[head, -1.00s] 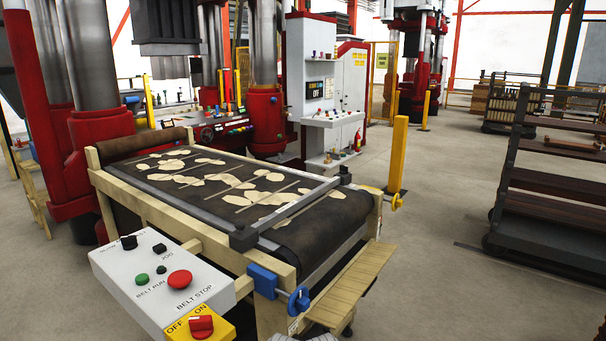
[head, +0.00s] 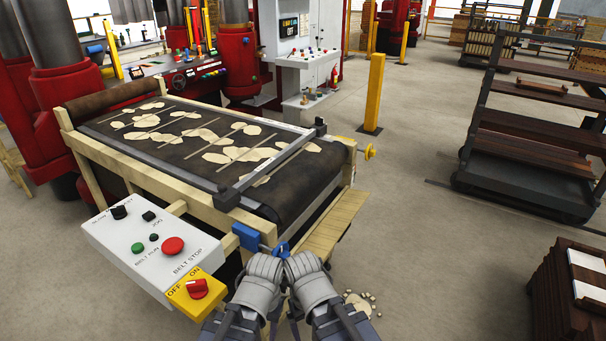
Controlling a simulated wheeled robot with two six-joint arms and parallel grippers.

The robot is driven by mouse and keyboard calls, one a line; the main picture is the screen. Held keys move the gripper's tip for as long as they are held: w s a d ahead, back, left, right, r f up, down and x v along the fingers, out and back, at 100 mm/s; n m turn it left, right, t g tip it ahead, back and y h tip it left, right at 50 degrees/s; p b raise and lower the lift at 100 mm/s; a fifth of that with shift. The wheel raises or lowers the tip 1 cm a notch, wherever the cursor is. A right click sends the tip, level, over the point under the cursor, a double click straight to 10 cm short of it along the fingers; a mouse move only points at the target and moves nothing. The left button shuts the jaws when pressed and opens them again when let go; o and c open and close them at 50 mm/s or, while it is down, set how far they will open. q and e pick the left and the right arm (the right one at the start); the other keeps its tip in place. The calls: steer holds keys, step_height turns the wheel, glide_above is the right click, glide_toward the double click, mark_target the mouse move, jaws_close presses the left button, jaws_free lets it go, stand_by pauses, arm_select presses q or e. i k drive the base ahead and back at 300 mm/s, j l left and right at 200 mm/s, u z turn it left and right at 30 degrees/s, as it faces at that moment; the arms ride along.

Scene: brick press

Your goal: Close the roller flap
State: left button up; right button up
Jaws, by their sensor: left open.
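The belt table (head: 160,190) has a dark belt running around a roller (head: 305,200) at its near right end. A pale slatted wooden flap (head: 338,222) sticks out low beside that roller, tilted outward. A blue block (head: 246,236) and a blue ring-shaped handle (head: 281,249) sit at the table's near corner. My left gripper (head: 265,264) is open just below the blue handle; its fingertips are hard to make out. My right gripper (head: 303,266) is close beside it, and its jaws cannot be made out. I cannot tell whether either touches the handle.
A white control box (head: 125,230) with buttons and a yellow switch plate (head: 190,305) stands left of my grippers. A yellow post (head: 374,95) stands behind the table. Dark racks (head: 525,140) and stacked boards (head: 570,290) are at the right.

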mark_target(331, 231)
steer(key=i+l+u, duration=0.25)
steer(key=l, duration=0.15)
steer(key=l+u, duration=0.3)
steer(key=i+l+u, duration=0.1)
steer(key=l+u, duration=0.15)
steer(key=l, duration=0.25)
